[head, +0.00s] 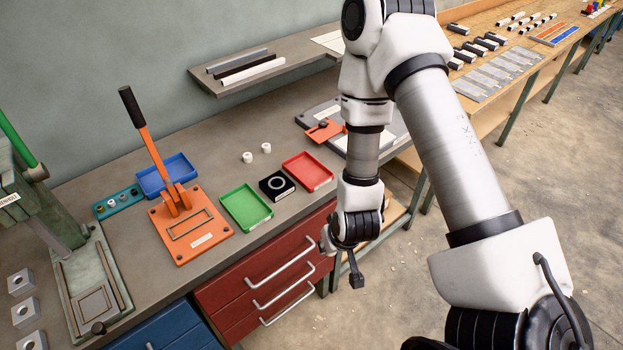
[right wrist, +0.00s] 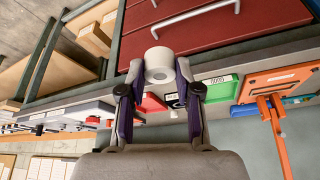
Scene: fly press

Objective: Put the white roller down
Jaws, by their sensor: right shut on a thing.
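The white roller (right wrist: 159,64) is between the fingertips of my right gripper (right wrist: 155,80) in the right wrist view, a short thick cylinder with a hole in its near end face. In the head view my right gripper (head: 343,257) hangs off the front edge of the bench, to the right of the red drawers, shut on the roller; I cannot clearly make the roller out there. Two other white rollers stand on the bench, one on the left (head: 247,157) and one on the right (head: 266,148). My left gripper is not in view.
A wall shelf (head: 220,87) hangs behind.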

